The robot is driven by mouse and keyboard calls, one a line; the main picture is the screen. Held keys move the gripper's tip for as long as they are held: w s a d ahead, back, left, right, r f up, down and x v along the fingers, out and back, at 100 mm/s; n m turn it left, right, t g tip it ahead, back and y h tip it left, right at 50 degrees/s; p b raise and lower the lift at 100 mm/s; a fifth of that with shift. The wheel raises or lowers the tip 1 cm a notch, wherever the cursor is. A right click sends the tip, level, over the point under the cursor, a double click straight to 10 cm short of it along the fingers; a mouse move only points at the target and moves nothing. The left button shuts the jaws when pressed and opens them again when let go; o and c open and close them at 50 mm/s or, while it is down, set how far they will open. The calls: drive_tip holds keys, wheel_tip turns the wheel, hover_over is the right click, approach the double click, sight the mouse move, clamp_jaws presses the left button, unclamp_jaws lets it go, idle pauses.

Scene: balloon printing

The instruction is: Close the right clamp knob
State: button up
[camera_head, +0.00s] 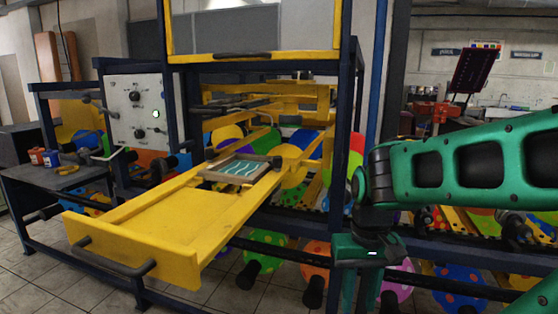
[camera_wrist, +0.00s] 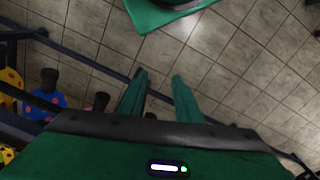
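A small framed screen with a teal and white wave print (camera_head: 243,168) lies on the yellow sliding tray (camera_head: 170,225) of the press. A small dark knob, apparently the right clamp knob (camera_head: 277,161), stands at the frame's right edge. Another dark knob (camera_head: 211,153) is at its left edge. Whether either clamp is closed cannot be told. My green gripper (camera_head: 362,285) hangs pointing down, well right of and below the right knob. The wrist view shows my gripper (camera_wrist: 158,78) with its two fingers apart and nothing between them. No knob shows in that view.
The blue press frame (camera_head: 349,130) stands between my arm and the tray's far part. A control panel (camera_head: 140,110) is at left. Colourful balloon discs (camera_head: 265,250) with dark rollers hang below the tray. The wrist view shows open tiled floor (camera_wrist: 245,60).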

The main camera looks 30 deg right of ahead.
sight(277, 159)
drive_tip(key=o, duration=0.4)
drive_tip(key=shift+s+r, duration=0.1)
drive_tip(key=shift+s, duration=0.1)
drive_tip(key=shift+c, duration=0.2)
drive_tip(key=w+d+r+m+t+h, duration=0.2)
drive_tip(key=w+d+h, duration=0.3)
drive_tip(key=w, duration=0.4)
drive_tip(key=w+d+r+m+t+h, duration=0.2)
drive_tip(key=w+d+h, duration=0.1)
drive_tip(key=w+d, duration=0.5)
drive_tip(key=w+a+r+t+h, duration=0.1)
drive_tip(key=w+a+r+t, duration=0.2)
drive_tip(key=w, duration=0.3)
drive_tip(key=w+a+r+n+t+h, duration=0.1)
drive_tip(key=w+a+r+t, duration=0.2)
drive_tip(key=w, duration=0.4)
drive_tip(key=w+a+r+n+t+h, duration=0.1)
drive_tip(key=w+a+r+t, duration=0.3)
drive_tip(key=w+a+r, duration=0.1)
drive_tip(key=shift+w+a+r+h, duration=0.15)
drive_tip(key=shift+w+a+r, duration=0.05)
drive_tip(key=shift+w+r, duration=0.25)
drive_tip(key=shift+w+a+r+h, duration=0.15)
drive_tip(key=shift+w+r, duration=0.2)
drive_tip(key=shift+r, duration=0.15)
drive_tip(key=x, duration=1)
drive_tip(key=shift+w+d, duration=0.2)
drive_tip(key=shift+w, duration=0.05)
